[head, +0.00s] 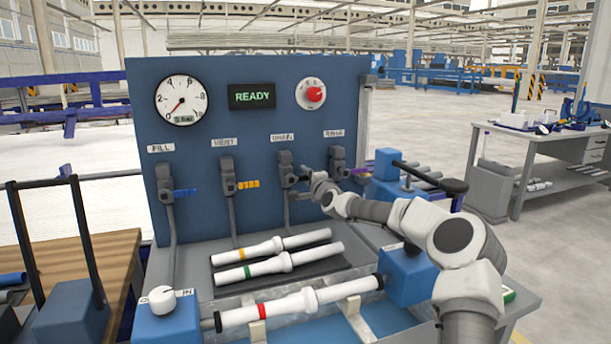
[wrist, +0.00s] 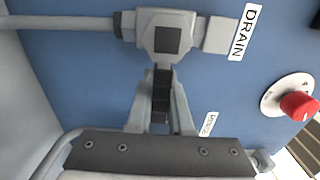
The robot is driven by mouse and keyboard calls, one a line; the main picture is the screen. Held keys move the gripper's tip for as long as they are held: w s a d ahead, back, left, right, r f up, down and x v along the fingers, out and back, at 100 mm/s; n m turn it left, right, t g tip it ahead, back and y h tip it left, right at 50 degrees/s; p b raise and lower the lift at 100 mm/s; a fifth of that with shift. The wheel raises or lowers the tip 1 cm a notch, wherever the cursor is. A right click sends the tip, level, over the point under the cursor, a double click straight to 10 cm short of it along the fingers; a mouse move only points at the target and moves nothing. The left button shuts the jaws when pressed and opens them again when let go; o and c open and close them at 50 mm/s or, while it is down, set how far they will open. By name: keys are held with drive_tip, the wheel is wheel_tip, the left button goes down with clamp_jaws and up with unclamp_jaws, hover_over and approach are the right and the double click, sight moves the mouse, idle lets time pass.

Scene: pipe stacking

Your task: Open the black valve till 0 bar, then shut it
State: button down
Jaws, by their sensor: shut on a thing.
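The drain valve (head: 286,171) is on the blue panel, under the DRAIN label. In the wrist view its grey body (wrist: 167,38) shows at the top, with its black handle (wrist: 161,92) standing crosswise to the pipe. My gripper (wrist: 161,88) is shut on this handle, one finger on each side. In the head view my gripper (head: 307,178) reaches the valve from the right and hides most of the handle. The pressure gauge (head: 181,100) has its red needle pointing lower left, near the 0 end. The display (head: 252,96) reads READY.
The fill valve (head: 164,184) with a blue handle and vent valve (head: 229,177) with a yellow handle are to the left. Another valve (head: 338,163) is close on the right. A red knob (head: 315,94) is above. White pipes (head: 273,246) lie below.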

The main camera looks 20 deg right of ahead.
drive_tip(key=shift+f, duration=0.1)
drive_tip(key=c, duration=0.8)
unclamp_jaws()
drive_tip(key=s, duration=0.5)
drive_tip(key=s+d+p, duration=0.1)
drive_tip(key=s, duration=0.5)
drive_tip(key=s+p, duration=0.1)
drive_tip(key=s, duration=0.5)
drive_tip(key=shift+s+d, duration=0.15)
drive_tip(key=shift+s, duration=0.05)
